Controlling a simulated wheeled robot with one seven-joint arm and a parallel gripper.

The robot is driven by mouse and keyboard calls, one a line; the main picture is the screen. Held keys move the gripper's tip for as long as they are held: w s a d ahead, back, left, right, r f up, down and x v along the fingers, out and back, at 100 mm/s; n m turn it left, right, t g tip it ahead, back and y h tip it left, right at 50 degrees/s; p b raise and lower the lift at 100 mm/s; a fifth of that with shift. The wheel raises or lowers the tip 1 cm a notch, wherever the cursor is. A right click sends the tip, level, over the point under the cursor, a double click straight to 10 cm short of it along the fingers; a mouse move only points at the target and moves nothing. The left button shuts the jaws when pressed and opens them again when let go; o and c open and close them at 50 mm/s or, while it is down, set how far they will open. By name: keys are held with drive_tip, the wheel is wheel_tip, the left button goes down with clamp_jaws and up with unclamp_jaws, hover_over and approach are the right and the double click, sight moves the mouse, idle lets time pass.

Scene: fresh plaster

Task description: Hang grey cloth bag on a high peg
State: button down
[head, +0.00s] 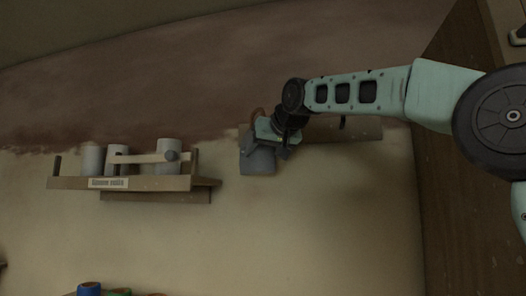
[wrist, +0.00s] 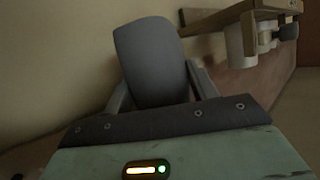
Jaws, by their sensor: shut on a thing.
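The grey cloth bag (head: 258,163) hangs below my gripper (head: 266,143) in the head view, in front of the plaster wall. In the wrist view the bag (wrist: 150,58) stands out between the two fingers, and my gripper (wrist: 158,86) is shut on it. A wooden peg rail (head: 350,133) runs along the wall behind my gripper and arm. One dark peg (head: 342,122) shows on it to the right of the gripper. My arm hides much of the rail. I cannot tell whether the bag touches a peg.
A wooden shelf (head: 120,184) with a label and several pale cylinders is on the wall to the left; it also shows in the wrist view (wrist: 222,18). Coloured round things (head: 89,289) show at the bottom edge. A brown wooden panel (head: 462,150) stands at the right. The wall below the bag is clear.

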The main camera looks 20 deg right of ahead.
drive_tip(key=shift+d, duration=0.1)
drive_tip(key=shift+w+d+r+p, duration=0.1)
drive_tip(key=shift+w+d+p, duration=0.45)
drive_tip(key=shift+w, duration=0.35)
drive_tip(key=shift+w+d, duration=0.1)
drive_tip(key=shift+w, duration=0.05)
drive_tip(key=w+d+p, duration=0.1)
drive_tip(key=w, duration=0.1)
drive_tip(key=w+d+p, duration=0.2)
drive_tip(key=shift+w+r+p, duration=0.15)
drive_tip(key=shift+p, duration=0.15)
idle(1.2)
